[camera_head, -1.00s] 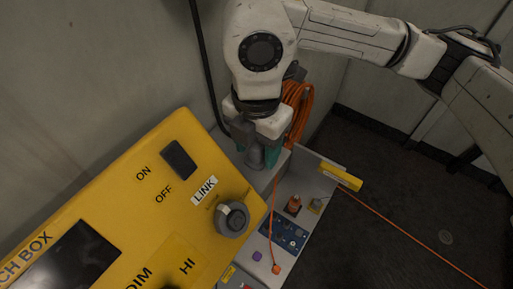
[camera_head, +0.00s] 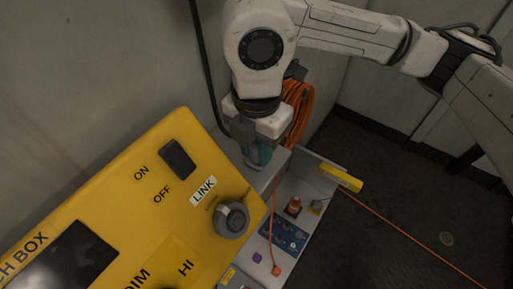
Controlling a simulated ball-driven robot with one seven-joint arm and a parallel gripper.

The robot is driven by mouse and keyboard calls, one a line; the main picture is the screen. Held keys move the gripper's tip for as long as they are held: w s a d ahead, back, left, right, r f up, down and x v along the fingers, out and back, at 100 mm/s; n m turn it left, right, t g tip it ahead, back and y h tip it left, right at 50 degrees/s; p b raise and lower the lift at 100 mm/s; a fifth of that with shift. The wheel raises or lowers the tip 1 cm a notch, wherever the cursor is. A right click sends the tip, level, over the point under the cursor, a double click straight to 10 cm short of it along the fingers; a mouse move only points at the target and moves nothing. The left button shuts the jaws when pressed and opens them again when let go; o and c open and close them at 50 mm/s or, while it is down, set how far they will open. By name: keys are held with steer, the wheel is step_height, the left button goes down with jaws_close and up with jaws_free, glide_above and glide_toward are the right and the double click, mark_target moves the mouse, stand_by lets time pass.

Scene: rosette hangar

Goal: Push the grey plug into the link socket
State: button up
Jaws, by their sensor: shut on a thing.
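My gripper (camera_head: 257,156), with teal finger pads, points down behind the upper right edge of the yellow box. It is shut on the grey plug (camera_head: 252,163), of which only a small part shows between and below the fingers. The white LINK label (camera_head: 203,190) is on the box's yellow top. A round dark grey fitting (camera_head: 231,221) stands just below and right of this label; I cannot tell whether it is the link socket. The gripper and plug are apart from this fitting, above and right of it in the picture.
The yellow box (camera_head: 110,215) carries a dark ON/OFF switch (camera_head: 178,159) and a black screen (camera_head: 65,270). An orange cable coil (camera_head: 298,108) hangs behind. A wall is close at left.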

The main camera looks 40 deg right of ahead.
mark_target(257, 144)
jaws_close()
steer(key=shift+r, duration=0.2)
steer(key=shift+r+p, duration=1.65)
steer(key=shift+r, duration=1.2)
